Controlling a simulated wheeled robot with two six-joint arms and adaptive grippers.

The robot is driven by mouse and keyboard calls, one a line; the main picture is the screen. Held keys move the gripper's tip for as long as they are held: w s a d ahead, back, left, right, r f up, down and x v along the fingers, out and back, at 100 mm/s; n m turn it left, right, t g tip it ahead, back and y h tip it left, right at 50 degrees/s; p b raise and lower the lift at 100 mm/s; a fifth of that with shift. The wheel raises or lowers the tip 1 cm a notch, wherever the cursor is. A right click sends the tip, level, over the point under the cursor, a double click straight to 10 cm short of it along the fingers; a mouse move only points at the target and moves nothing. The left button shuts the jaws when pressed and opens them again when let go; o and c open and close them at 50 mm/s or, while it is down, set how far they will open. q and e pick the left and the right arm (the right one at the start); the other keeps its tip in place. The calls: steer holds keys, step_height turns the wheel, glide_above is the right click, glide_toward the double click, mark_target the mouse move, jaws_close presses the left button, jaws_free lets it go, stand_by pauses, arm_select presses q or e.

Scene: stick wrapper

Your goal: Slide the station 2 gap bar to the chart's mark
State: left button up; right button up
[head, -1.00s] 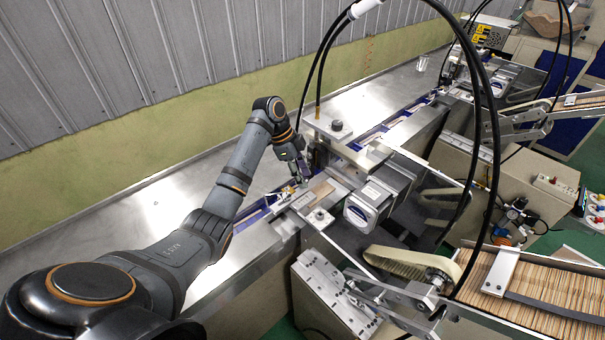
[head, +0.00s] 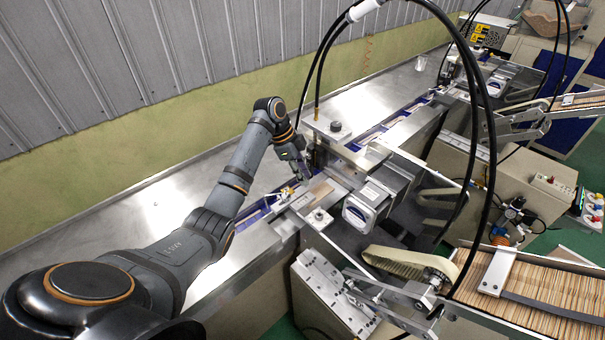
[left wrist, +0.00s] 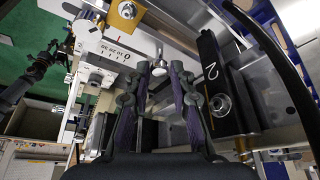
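My left gripper (head: 306,172) reaches down over the near machine station in the head view. In the left wrist view its two fingers (left wrist: 161,72) stand apart, with a small silver knob (left wrist: 159,69) between their tips. I cannot tell whether they touch it. A white scale plate (left wrist: 116,50) with printed numbers lies just left of the fingers. I cannot make out which edge is the gap bar or where the chart's mark is. A dark arm (left wrist: 38,72), probably my right one, shows at far left.
A tray of wooden sticks (head: 540,290) and a belt (head: 410,262) stand at the lower right. Black hoses (head: 490,130) arch over the station. A steel table (head: 130,215) runs along the wall, mostly clear. A clear cup (head: 421,63) stands far back.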

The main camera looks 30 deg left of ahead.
arm_select(q)
steer(key=shift+o, duration=1.4)
steer(key=shift+r, duration=0.1)
steer(key=w+v, duration=0.1)
steer(key=v, duration=0.6)
steer(key=shift+s, duration=0.5)
steer(key=shift+a+r, duration=0.1)
steer(key=shift+r, duration=0.05)
